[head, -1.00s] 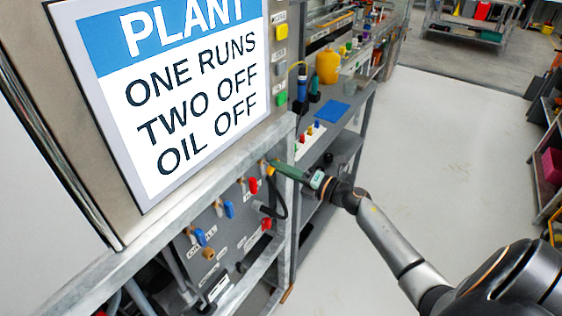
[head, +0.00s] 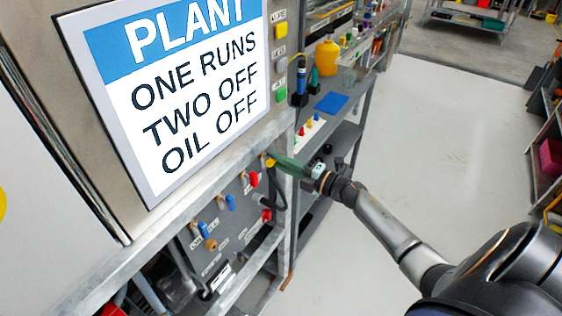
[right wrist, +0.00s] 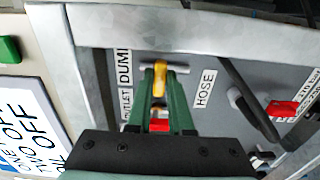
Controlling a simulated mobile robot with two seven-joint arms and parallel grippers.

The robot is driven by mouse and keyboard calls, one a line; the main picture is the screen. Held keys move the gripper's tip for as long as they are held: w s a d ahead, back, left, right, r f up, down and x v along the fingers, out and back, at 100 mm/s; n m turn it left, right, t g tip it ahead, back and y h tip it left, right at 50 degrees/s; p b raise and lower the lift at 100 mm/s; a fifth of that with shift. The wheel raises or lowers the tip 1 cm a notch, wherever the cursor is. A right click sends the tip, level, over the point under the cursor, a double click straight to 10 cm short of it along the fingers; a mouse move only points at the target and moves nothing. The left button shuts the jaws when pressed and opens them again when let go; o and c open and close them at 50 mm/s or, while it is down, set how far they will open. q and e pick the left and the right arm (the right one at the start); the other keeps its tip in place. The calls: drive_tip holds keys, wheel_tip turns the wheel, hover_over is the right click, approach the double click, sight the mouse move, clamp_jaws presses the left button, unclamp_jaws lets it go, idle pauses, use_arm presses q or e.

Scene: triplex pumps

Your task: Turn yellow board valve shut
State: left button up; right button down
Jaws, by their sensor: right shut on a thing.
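The yellow valve handle (right wrist: 160,80) is between the green fingers of my right gripper (right wrist: 160,84) in the right wrist view. The fingers are shut on it. It points down the picture from a short silvery crosspiece (right wrist: 178,69). In the head view the yellow handle (head: 270,162) is a small patch at the tip of my right gripper (head: 277,163), at the upper right of the grey valve board (head: 236,190). The fingers partly hide the handle. My left gripper is not in view.
A red handle (head: 253,179) and a blue handle (head: 230,202) sit left of the gripper on the board. A black hose (right wrist: 250,105) hangs beside it. A grey frame rail (head: 180,215) runs above the board. The floor (head: 420,150) at right is clear.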

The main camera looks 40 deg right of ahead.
drive_tip(key=c, duration=0.8)
unclamp_jaws()
drive_tip(key=b+v, duration=0.1)
drive_tip(key=v, duration=1.1)
drive_tip(key=shift+s, duration=0.25)
